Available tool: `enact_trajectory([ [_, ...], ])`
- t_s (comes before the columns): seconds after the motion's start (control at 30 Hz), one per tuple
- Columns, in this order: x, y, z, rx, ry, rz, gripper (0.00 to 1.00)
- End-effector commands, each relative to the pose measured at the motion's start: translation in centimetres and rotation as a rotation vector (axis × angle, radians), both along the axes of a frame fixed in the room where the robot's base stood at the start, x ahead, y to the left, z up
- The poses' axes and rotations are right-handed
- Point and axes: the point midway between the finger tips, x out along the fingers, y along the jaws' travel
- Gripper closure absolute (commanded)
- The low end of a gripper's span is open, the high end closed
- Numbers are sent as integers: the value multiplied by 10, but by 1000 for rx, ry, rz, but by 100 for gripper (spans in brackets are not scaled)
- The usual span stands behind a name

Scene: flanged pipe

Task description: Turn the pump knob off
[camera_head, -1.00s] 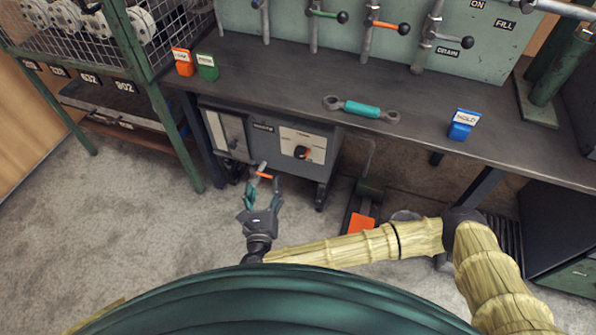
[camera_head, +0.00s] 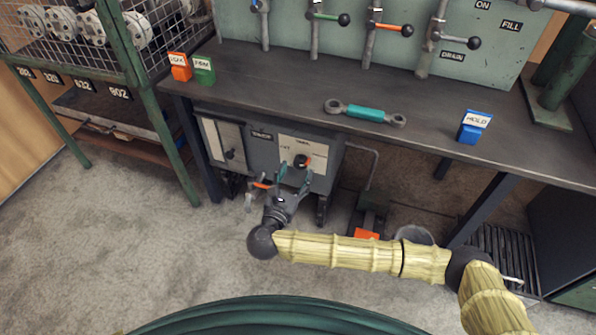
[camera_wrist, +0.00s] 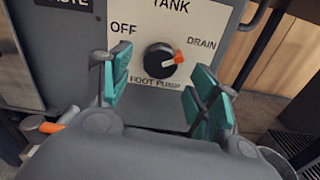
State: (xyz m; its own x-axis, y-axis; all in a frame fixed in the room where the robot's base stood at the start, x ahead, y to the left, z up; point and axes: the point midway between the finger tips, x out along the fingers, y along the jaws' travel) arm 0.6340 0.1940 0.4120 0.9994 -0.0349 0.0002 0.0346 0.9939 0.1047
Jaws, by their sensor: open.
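The pump knob (camera_wrist: 160,60) is a round black dial with an orange pointer on a pale panel (camera_wrist: 184,22). Its pointer aims right, towards the word DRAIN; OFF stands on the left, TANK above and FOOT PUMP below. In the head view the knob (camera_head: 302,161) sits on the front of the grey cabinet under the bench. My gripper (camera_head: 295,176) is open in front of the panel. In the wrist view its teal finger pads (camera_wrist: 160,92) stand left and right below the knob, with nothing between them. I cannot tell whether either finger touches the panel.
A small orange-handled valve (camera_head: 262,185) is just left of my gripper. A foot pedal (camera_head: 367,233) is on the floor to the right. The bench top (camera_head: 270,85) overhangs the cabinet, with a blue HOLD block (camera_head: 473,128) on it.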

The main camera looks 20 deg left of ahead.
Motion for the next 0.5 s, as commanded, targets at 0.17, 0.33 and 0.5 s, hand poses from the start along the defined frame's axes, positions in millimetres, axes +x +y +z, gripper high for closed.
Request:
enact_trajectory([
  [0.17,20,-1,-1,-1,0,-1,39],
  [0.33,28,-1,0,-1,0,1,39],
  [0.5,29,-1,0,-1,0,1,39],
])
